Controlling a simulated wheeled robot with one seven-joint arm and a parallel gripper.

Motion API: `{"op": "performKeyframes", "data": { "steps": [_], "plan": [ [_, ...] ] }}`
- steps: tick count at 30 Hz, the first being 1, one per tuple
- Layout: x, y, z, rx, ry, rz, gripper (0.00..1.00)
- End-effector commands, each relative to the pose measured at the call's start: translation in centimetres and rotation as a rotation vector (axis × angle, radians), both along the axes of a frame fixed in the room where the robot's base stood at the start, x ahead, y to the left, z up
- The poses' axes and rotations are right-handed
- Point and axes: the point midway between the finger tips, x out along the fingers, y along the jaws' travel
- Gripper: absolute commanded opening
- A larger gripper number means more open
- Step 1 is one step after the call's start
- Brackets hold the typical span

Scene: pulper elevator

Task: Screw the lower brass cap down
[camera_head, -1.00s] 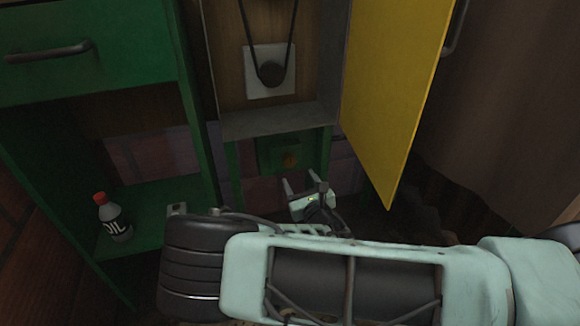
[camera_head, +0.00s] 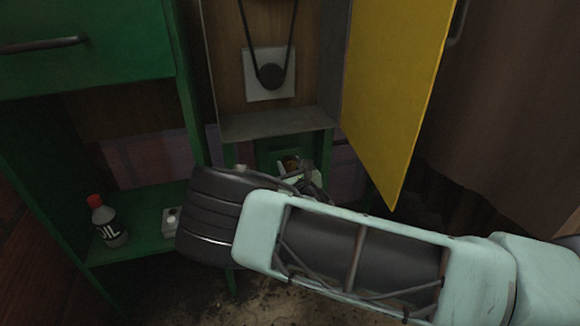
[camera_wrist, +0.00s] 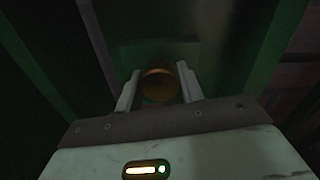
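The lower brass cap (camera_wrist: 160,86) is a round, dull gold piece on a green mount (camera_wrist: 160,50) in the wrist view. My gripper (camera_wrist: 158,82) has one finger on each side of it, set wide apart. The cap lies between or just beyond the fingertips; I cannot tell whether they touch it. In the head view the cap (camera_head: 290,162) shows small and dim below the open cabinet, beside my gripper (camera_head: 298,168). My arm hides part of that area.
A yellow door (camera_head: 395,100) hangs open at right. The cabinet (camera_head: 275,125) above holds a black belt on a pulley (camera_head: 271,75). A red-capped oil bottle (camera_head: 108,222) and a small grey box (camera_head: 171,222) stand on the green shelf (camera_head: 135,245) at left.

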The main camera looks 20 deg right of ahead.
Motion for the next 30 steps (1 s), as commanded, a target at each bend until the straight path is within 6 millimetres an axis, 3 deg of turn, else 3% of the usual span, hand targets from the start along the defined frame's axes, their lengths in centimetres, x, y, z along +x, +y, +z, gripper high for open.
{"op": "performKeyframes", "data": {
  "steps": [1, 2, 14, 30],
  "plan": [
    [-0.01, 0.01, 0.00, 0.000, 0.000, 0.000, 0.23],
    [-0.02, 0.01, -0.01, 0.000, 0.000, 0.000, 0.15],
    [-0.03, 0.01, 0.08, 0.050, 0.000, 0.000, 0.15],
    [-0.03, 0.02, 0.17, 0.480, 0.001, 0.000, 0.15]
  ]
}}
